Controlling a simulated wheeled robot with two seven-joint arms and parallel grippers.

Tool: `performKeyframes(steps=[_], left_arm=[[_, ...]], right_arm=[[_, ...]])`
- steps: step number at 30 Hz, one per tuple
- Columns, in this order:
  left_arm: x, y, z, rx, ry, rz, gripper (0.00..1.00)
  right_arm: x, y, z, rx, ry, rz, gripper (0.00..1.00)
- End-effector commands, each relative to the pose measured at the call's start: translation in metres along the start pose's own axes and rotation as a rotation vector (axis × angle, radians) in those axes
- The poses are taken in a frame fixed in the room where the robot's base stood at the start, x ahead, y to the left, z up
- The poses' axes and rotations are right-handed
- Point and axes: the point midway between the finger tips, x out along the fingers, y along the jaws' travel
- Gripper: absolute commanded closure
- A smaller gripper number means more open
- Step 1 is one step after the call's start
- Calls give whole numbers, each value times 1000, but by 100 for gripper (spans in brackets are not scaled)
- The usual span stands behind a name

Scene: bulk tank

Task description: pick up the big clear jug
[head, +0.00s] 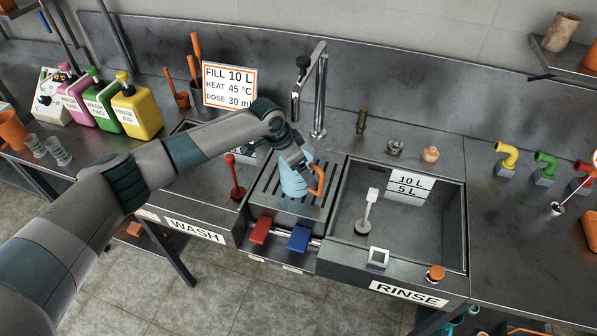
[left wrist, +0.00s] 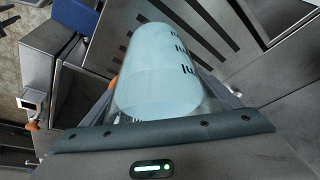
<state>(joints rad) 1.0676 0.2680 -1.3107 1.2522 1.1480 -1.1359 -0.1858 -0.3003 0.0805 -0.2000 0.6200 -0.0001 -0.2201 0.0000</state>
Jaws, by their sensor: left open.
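The big clear jug (head: 293,184) looks pale blue and has an orange handle on its right side. It stands on the slotted drain rack (head: 268,200) between the two basins. My left gripper (head: 296,164) is open at the jug's upper part, reaching down from above. In the left wrist view the jug (left wrist: 160,75) lies between the two fingers, with dark scale marks on its right side. The jaws are apart, and whether a finger touches the jug I cannot tell. My right gripper is not in view.
A chrome tap (head: 319,95) rises behind the rack. A red pedal (head: 261,230) and a blue pedal (head: 299,238) sit in front. The rinse basin (head: 400,235) holds a white-topped plunger (head: 367,210). Coloured bottles (head: 136,108) stand at left.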

Motion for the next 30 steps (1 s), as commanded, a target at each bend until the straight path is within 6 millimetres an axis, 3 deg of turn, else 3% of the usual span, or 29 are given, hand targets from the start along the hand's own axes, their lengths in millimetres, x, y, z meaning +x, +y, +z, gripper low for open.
performKeyframes(steps=[11, 12, 18, 21, 30], left_arm=[[0, 0, 0, 0, 0, 0, 16], [0, 0, 0, 0, 0, 0, 19], [0, 0, 0, 0, 0, 0, 66], [-2, -1, -2, 0, 4, -2, 85], [-2, -1, -2, 0, 4, -1, 85]], right_arm=[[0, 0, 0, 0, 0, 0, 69], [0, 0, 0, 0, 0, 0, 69], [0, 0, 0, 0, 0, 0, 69], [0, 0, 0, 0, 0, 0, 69], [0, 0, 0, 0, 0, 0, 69]])
